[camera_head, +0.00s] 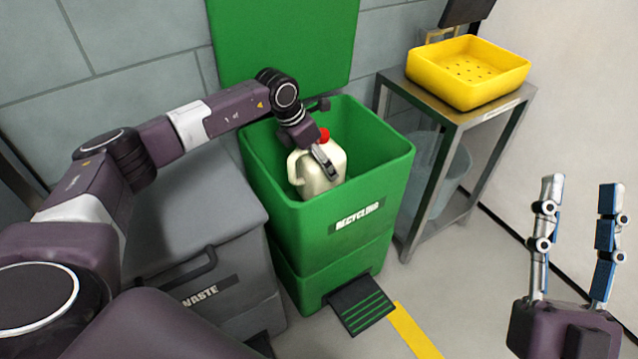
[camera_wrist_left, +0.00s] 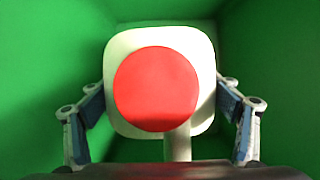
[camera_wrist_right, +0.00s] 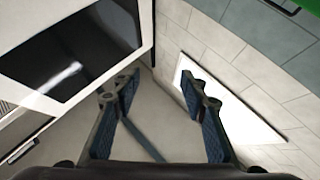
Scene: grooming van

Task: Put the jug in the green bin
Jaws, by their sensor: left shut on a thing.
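The jug (camera_head: 318,172) is cream white with a red cap and a side handle. It is upright within the opening of the green bin (camera_head: 340,252), which is labelled RECYCLING and has its lid raised. My left gripper (camera_head: 328,170) reaches down into the bin opening and is shut on the jug. In the left wrist view the jug's red cap (camera_wrist_left: 156,88) faces the camera, with a finger on each side of the jug and green walls around. The jug's base is hidden, so I cannot tell whether it touches the bin floor. My right gripper (camera_head: 580,190) is open and empty at the right.
A grey WASTE bin (camera_head: 190,225) with a closed lid stands left of the green bin. A metal stand (camera_head: 450,112) on the right bears a yellow tray (camera_head: 470,88). A black pedal (camera_head: 360,304) sits at the green bin's foot. Floor at the front right is clear.

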